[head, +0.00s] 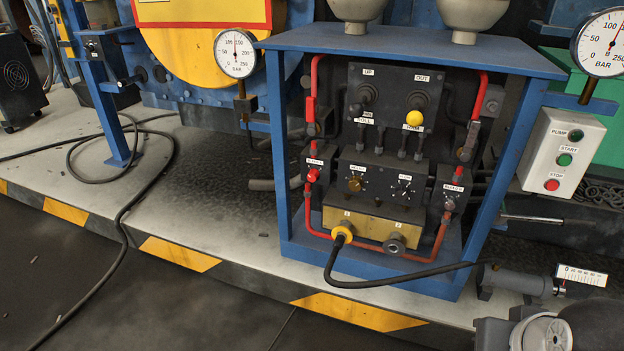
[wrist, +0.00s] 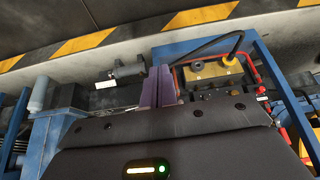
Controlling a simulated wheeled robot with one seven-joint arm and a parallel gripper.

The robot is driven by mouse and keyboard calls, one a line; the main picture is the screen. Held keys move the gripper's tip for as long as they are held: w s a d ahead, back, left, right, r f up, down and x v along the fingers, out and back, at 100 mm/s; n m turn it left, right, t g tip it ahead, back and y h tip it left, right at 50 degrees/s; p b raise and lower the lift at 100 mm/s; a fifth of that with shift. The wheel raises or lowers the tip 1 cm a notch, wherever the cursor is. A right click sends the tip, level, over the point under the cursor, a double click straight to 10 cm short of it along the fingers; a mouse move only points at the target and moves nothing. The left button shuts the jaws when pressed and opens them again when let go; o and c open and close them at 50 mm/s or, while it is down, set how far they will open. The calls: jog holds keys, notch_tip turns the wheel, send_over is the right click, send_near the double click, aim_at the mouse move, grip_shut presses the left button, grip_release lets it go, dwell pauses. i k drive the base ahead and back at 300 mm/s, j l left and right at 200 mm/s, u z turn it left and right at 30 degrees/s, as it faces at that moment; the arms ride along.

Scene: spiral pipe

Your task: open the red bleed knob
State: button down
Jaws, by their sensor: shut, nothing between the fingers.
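The red bleed knob (head: 313,176) is a small round knob on the left side of the blue cabinet (head: 410,40), below a white label, beside the red pipe (head: 311,110). I cannot tell its turned position. My gripper (wrist: 158,90) shows in the wrist view as two purple fingers, shut together with nothing between them. The fingers overlap the edge of the cabinet front in that view, apart from the knob. The gripper is not visible in the head view.
A yellow block (head: 370,227) with a black hose (head: 400,279) fills the cabinet's lower front. Blue posts flank the opening. Other knobs, including a yellow one (head: 414,118), sit nearby. A push-button box (head: 562,153) hangs right. The floor at left has loose cables.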

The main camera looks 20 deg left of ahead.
aim_at(313, 174)
jog(key=k+j+u, duration=0.1)
jog(key=u, duration=0.3)
jog(key=j+u, duration=0.4)
jog(key=k+j+u, duration=0.1)
jog(key=u, duration=0.3)
